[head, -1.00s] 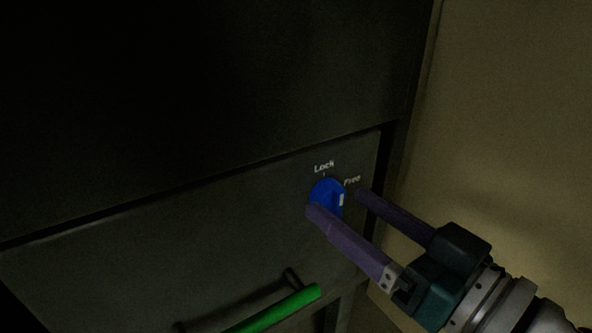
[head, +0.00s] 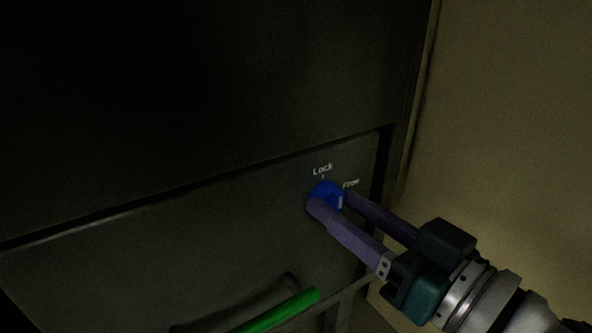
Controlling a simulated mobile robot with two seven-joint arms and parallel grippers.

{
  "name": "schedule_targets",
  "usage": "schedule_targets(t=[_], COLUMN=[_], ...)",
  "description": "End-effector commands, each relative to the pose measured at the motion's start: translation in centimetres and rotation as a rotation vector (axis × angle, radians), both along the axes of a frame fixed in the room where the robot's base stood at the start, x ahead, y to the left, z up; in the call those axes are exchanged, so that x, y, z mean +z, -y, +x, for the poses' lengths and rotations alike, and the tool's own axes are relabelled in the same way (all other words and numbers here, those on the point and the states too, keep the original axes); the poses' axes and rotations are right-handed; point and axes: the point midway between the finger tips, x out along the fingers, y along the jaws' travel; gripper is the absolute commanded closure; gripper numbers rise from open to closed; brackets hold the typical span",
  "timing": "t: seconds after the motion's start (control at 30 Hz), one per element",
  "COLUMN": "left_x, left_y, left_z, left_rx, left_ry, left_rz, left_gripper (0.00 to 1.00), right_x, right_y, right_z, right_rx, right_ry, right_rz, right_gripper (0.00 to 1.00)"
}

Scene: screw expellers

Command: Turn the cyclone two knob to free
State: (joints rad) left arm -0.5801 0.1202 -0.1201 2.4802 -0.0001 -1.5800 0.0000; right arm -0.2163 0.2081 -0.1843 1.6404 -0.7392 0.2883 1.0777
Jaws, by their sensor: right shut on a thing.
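The blue knob (head: 325,190) sits on the dark panel below a "Lock" label (head: 322,170), with a "Free" label (head: 351,184) at its upper right. My right gripper (head: 328,200) reaches in from the lower right. Its two purple fingers are shut on the knob, one at its lower left and one at its right. The fingers hide the lower part of the knob. A pale mark shows on the knob's right side, and I cannot tell its exact pointing. My left gripper is not in view.
A green handle bar (head: 275,313) sticks out from the panel below and left of the knob. A dark cabinet face (head: 190,100) rises above the panel. A plain tan wall (head: 510,120) stands at the right.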

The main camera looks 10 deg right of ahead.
Motion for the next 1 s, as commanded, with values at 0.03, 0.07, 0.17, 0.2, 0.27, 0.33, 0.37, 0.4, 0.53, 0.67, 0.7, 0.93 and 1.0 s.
schedule_targets(t=[0.03, 0.07, 0.17, 0.2, 0.27, 0.33, 0.37, 0.4, 0.53, 0.67, 0.7, 0.93, 1.0], left_x=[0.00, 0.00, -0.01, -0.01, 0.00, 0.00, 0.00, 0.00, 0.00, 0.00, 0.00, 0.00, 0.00], left_y=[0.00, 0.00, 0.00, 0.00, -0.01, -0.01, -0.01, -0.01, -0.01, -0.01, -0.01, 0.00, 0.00], left_z=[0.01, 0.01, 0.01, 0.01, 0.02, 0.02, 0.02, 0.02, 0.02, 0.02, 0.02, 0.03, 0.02], left_rx=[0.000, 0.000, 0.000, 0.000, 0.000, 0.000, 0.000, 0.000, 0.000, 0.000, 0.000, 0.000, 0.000], left_ry=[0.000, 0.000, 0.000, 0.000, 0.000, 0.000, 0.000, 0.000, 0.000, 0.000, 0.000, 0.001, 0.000], left_rz=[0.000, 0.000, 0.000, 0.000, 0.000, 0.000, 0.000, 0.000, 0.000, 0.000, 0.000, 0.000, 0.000], left_gripper=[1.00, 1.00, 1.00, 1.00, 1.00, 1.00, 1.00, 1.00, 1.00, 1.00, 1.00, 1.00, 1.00], right_x=[-0.01, -0.01, -0.01, -0.01, -0.01, -0.01, -0.01, -0.01, -0.01, -0.01, -0.01, -0.02, -0.02], right_y=[0.00, 0.00, 0.00, 0.00, 0.00, 0.00, 0.00, 0.00, 0.00, 0.00, 0.00, 0.00, 0.00], right_z=[-0.01, -0.01, -0.01, -0.01, -0.01, -0.01, -0.01, -0.01, -0.01, -0.01, -0.01, -0.01, -0.01], right_rx=[0.000, 0.000, 0.000, 0.000, 0.000, 0.000, 0.000, 0.000, 0.000, 0.000, 0.000, 0.000, 0.000], right_ry=[0.000, 0.000, 0.000, 0.000, 0.000, 0.000, 0.000, 0.000, 0.000, 0.000, 0.000, 0.000, 0.000], right_rz=[0.000, 0.000, 0.000, 0.000, 0.000, 0.000, 0.000, 0.000, 0.000, 0.000, 0.000, 0.000, 0.000], right_gripper=[0.92, 0.95, 1.00, 1.00, 1.00, 1.00, 1.00, 1.00, 1.00, 1.00, 1.00, 1.00, 1.00])
